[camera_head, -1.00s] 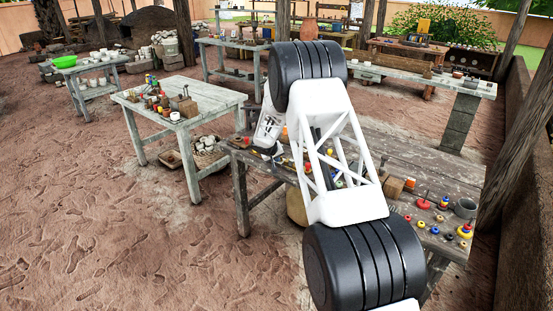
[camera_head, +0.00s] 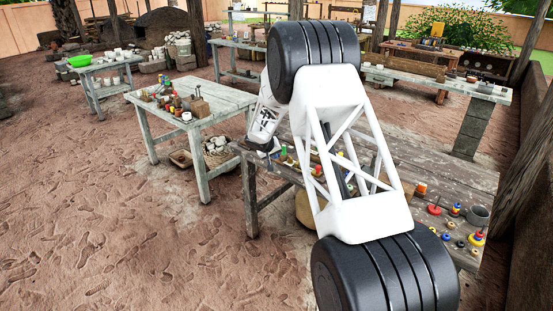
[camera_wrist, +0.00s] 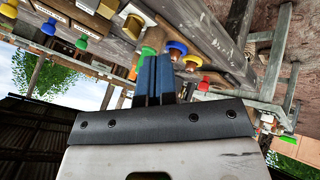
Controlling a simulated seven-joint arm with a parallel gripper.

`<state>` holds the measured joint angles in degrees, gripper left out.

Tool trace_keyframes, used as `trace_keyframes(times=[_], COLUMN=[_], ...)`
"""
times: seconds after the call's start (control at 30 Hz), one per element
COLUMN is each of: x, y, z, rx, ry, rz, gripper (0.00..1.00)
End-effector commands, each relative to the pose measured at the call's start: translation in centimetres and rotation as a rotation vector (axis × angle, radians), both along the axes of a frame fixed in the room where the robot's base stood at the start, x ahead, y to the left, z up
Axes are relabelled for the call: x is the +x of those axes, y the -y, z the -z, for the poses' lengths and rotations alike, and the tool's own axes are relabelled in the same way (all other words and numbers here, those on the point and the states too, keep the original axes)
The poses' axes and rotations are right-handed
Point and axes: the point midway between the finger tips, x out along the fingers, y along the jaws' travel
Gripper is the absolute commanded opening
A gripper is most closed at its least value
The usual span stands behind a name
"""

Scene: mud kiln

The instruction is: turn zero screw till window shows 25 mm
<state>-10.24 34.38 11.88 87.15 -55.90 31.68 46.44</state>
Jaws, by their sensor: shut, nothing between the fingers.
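In the wrist view my gripper (camera_wrist: 155,60) shows its blue fingers together and empty. The fingertips are close to a green knob (camera_wrist: 148,50), and I cannot tell if they touch it. I cannot pick out the zero screw or a window with a millimetre reading in either view. In the head view my gripper (camera_head: 267,148) is small, low over the left end of the workbench (camera_head: 445,170), partly hidden behind my arm.
Blue (camera_wrist: 48,28), green (camera_wrist: 81,43) and other coloured knobs line the board with white labels in the wrist view. A second table (camera_head: 227,100) with small items stands to the left.

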Motion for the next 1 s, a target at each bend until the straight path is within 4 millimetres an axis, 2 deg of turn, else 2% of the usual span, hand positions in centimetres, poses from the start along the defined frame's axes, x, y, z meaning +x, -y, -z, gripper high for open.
trace_keyframes(times=[0.23, 0.83, 1.0], x=[-1.1, -1.4, -2.1], y=[-0.8, -0.9, -0.5], z=[-1.6, -2.2, -3.4], rx=[0.001, 0.0, 0.002], ry=[-0.001, -0.001, -0.002], rz=[0.0, 0.001, 0.007], gripper=[0.0, 0.0, 0.0])
